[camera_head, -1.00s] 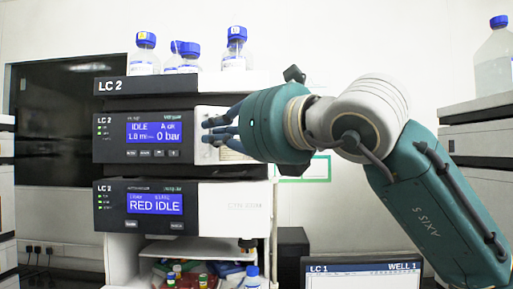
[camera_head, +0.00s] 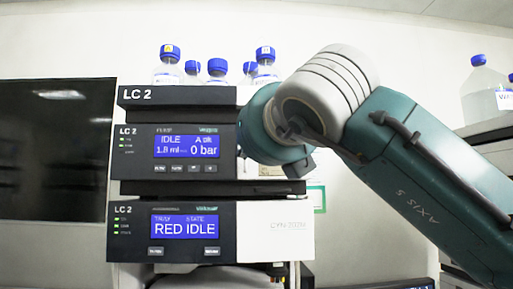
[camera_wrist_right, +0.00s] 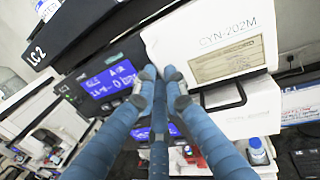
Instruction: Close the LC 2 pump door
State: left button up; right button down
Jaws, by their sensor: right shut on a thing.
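The LC 2 pump module (camera_head: 180,146) shows IDLE and 0 bar on its blue display in the head view. Its white front panel, the pump door (camera_wrist_right: 222,40), carries a CYN-202M mark and a label in the right wrist view. My right gripper (camera_wrist_right: 160,74) has its blue fingers closed together at the left edge of this panel, beside the dark display part. In the head view my right wrist covers most of the door and hides the fingertips. I cannot tell whether the door is fully flush. My left gripper is not in view.
Several blue-capped bottles (camera_head: 218,68) stand on top of the stack. Below the pump is another LC 2 module (camera_head: 172,232) reading RED IDLE. A large bottle (camera_head: 488,88) stands at the far right. A dark window (camera_head: 52,150) is on the left.

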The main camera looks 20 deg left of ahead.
jog(key=shift+s+a+r, duration=0.3)
jog(key=shift+s+a, duration=0.05)
jog(key=shift+a, duration=0.05)
jog(key=c, duration=2.2)
grip_release()
jog(key=o, duration=0.4)
jog(key=shift+w+a+f, duration=0.15)
jog(key=shift+w+a, duration=0.05)
jog(key=shift+a, duration=0.3)
jog(key=shift+w+a+f, duration=0.1)
jog(key=shift+w+a, duration=0.05)
jog(key=shift+a, duration=0.35)
jog(key=shift+d+f, duration=0.1)
jog(key=shift+d, duration=0.15)
